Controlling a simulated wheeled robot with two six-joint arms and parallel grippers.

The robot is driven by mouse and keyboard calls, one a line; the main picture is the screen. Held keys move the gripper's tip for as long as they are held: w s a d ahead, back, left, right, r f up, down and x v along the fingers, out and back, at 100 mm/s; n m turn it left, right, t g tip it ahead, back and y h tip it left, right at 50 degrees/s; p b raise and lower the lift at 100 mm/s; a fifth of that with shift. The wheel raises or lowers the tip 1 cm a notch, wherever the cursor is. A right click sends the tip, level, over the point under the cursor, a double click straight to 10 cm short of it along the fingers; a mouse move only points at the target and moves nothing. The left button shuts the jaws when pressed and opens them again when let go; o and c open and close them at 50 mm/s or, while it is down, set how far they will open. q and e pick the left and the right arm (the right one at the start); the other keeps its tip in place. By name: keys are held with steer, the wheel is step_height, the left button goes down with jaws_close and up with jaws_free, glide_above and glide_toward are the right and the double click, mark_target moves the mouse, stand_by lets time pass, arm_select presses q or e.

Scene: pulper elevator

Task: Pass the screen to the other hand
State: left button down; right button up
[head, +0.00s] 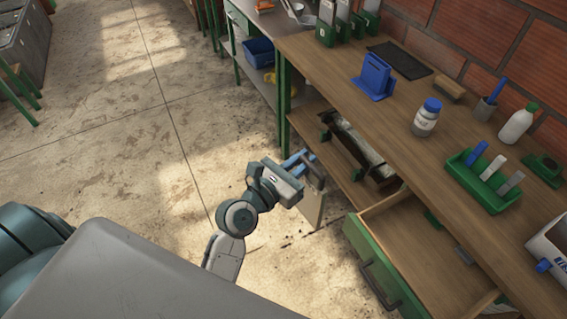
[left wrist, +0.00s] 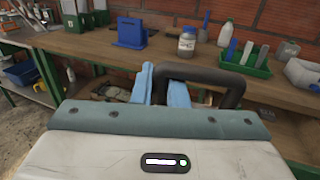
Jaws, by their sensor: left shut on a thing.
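My left gripper (head: 305,155) is shut on the dark looped handle (head: 316,174) of a flat beige panel, which I take to be the screen (head: 312,207). The screen hangs below the gripper, in front of the bench and above the floor. In the left wrist view the dark handle (left wrist: 205,74) passes between the blue fingers of the left gripper (left wrist: 162,78). The panel itself is hidden there behind the gripper body. My right gripper is in neither view.
A wooden bench (head: 400,130) runs along the brick wall, with an open green-fronted drawer (head: 385,272) close to the right of the screen. A lower shelf (head: 345,175) holds a long metal part. On top stand a blue holder (head: 374,78), a jar (head: 426,118) and a green rack (head: 484,181).

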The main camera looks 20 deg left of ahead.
arm_select(q)
steer(key=w+d+r+m+g+h, duration=0.2)
steer(key=d+m+g+h, duration=0.2)
steer(key=m+g+h, duration=0.1)
steer(key=w+d+r+m+g+h, duration=0.2)
steer(key=d+m+g+h, duration=0.3)
steer(key=m+g, duration=0.3)
steer(key=shift+w+g+h, duration=0.7)
steer(key=shift+g+h, duration=0.1)
steer(key=shift+g, duration=0.5)
steer(key=shift+d, duration=0.1)
steer(key=a+f+n+t+y, duration=0.4)
steer(key=f+n+t+y, duration=0.4)
steer(key=t, duration=0.5)
steer(key=s+a+r+n+t+y, duration=0.2)
steer(key=s+a+n+t+y, duration=0.1)
steer(key=s+a+n+y, duration=0.5)
steer(key=a+n+y, duration=0.1)
steer(key=a+y, duration=0.1)
steer(key=a, duration=0.1)
steer(key=shift+s+t, duration=0.25)
steer(key=shift+t, duration=0.15)
steer(key=shift+w, duration=0.1)
